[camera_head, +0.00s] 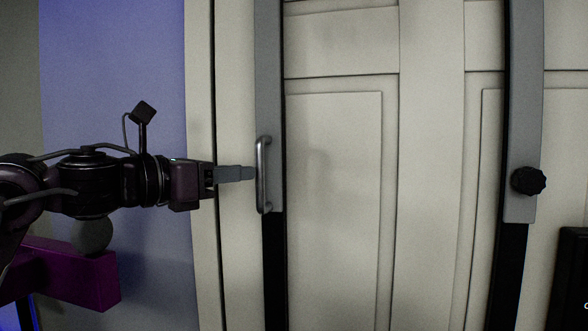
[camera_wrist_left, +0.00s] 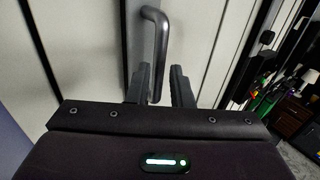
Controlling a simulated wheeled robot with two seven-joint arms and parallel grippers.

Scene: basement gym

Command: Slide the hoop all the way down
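The hoop (camera_head: 264,175) is a metal loop handle standing upright on a long grey slider (camera_head: 268,70). The slider lies over a black vertical track (camera_head: 275,275), whose bare part shows below it. In the head view my left gripper (camera_head: 250,173) comes in level from the left, with its tips at the hoop's mid-height. In the left wrist view the hoop (camera_wrist_left: 160,45) runs down between the two fingers of the left gripper (camera_wrist_left: 160,72). The fingers are apart, one on each side of the hoop, with a gap on the right. My right gripper is not in view.
A second grey slider (camera_head: 520,90) with a black knob (camera_head: 528,181) covers another track at the right. A cream panelled door (camera_head: 335,200) stands behind. A dark box (camera_head: 570,285) is at the lower right. The area below the hoop looks clear.

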